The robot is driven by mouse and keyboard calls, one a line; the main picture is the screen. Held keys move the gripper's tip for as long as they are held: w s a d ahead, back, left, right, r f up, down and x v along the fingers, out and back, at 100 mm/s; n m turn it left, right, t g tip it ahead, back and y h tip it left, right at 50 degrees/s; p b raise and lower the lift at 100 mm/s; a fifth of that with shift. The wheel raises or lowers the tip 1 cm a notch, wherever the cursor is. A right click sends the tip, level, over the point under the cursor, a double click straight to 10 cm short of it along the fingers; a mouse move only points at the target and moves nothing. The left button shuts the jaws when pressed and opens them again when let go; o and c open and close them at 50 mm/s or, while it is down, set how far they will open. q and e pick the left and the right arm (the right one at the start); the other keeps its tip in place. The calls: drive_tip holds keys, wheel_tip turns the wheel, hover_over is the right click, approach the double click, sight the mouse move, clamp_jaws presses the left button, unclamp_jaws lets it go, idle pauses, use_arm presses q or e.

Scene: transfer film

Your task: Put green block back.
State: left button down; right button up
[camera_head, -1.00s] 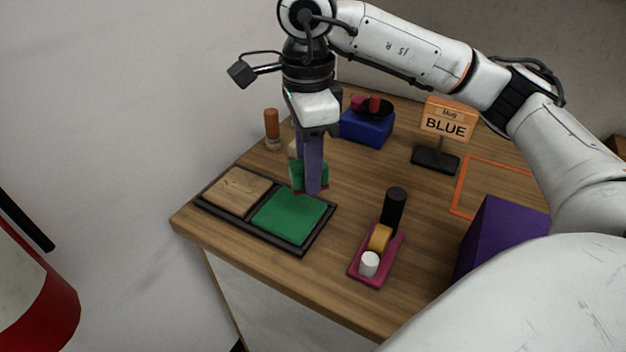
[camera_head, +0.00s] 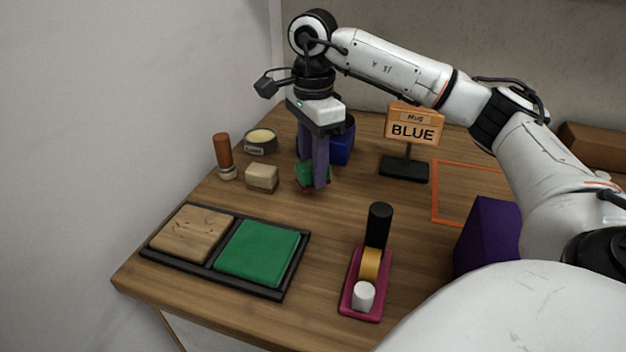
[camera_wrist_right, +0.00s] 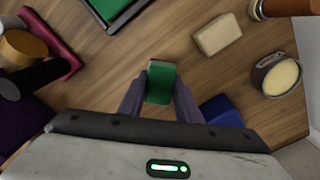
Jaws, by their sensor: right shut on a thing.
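The green block (camera_head: 303,173) is between the fingers of my right gripper (camera_head: 314,185), which is shut on it. The block also shows between the fingertips in the right wrist view (camera_wrist_right: 161,83). In the head view it appears behind the green square of the tray; whether it touches the table I cannot tell. A black tray (camera_head: 208,266) at the front left has two compartments, one with a wooden panel (camera_head: 193,233) and one with a green panel (camera_head: 258,251). A beige block (camera_head: 262,177) stands left of the gripper. My left gripper is not in view.
A blue box (camera_head: 342,142) stands just behind the gripper. A brown-handled tool (camera_head: 223,155) and a round tin (camera_head: 260,140) are at the left. A BLUE sign (camera_head: 412,130), a magenta holder (camera_head: 346,302) and a purple box (camera_head: 487,236) stand rightward. The table between tray and gripper is clear.

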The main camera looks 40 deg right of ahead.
wheel_tip(320, 180, down, 3)
drive_tip(key=shift+f, duration=0.15)
drive_tip(key=shift+f, duration=0.2)
drive_tip(key=o, duration=1)
